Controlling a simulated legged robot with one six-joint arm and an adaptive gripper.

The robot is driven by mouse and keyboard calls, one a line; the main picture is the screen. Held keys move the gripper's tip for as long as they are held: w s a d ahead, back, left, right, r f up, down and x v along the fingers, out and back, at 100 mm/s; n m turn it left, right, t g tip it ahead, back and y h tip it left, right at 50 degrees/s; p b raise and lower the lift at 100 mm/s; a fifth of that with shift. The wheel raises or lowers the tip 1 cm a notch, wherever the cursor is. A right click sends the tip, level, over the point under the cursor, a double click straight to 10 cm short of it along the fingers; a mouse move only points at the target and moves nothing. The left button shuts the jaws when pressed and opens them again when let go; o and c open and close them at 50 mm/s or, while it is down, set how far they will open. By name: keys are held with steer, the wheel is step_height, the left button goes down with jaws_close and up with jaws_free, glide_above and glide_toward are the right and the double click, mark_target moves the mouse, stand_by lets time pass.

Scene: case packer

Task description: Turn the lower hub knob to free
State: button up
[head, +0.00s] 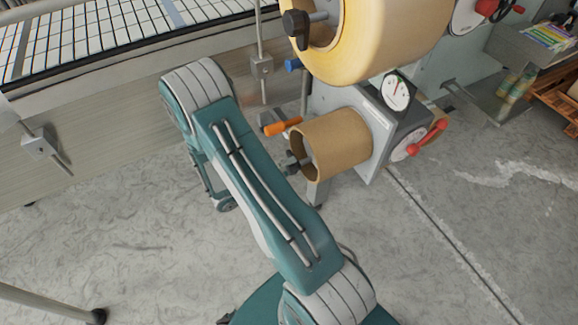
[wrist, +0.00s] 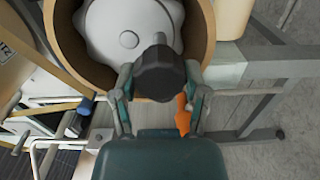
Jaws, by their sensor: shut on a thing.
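The lower hub knob (wrist: 158,75) is a dark, lobed knob on the axis of the lower hub (wrist: 128,38), a pale disc inside a brown cardboard core. In the wrist view my gripper (wrist: 159,78) has one finger on each side of the knob and is shut on it. The knob's far side is hidden, and I cannot read its turn position. In the head view the brown core (head: 335,145) sits on the grey machine, low behind my arm.
A large yellow tape roll (head: 380,45) with its own dark knob (head: 297,24) sits above the lower core. An orange handle (head: 281,127) and a blue knob (head: 292,64) are close by. A red-handled crank (head: 428,138) is on the right. The floor at lower right is clear.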

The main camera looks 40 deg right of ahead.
steer(key=o, duration=1.1)
steer(key=shift+s+d+f, duration=0.1)
steer(key=shift+f, duration=0.05)
steer(key=shift+o, duration=0.2)
steer(key=v, duration=1.2)
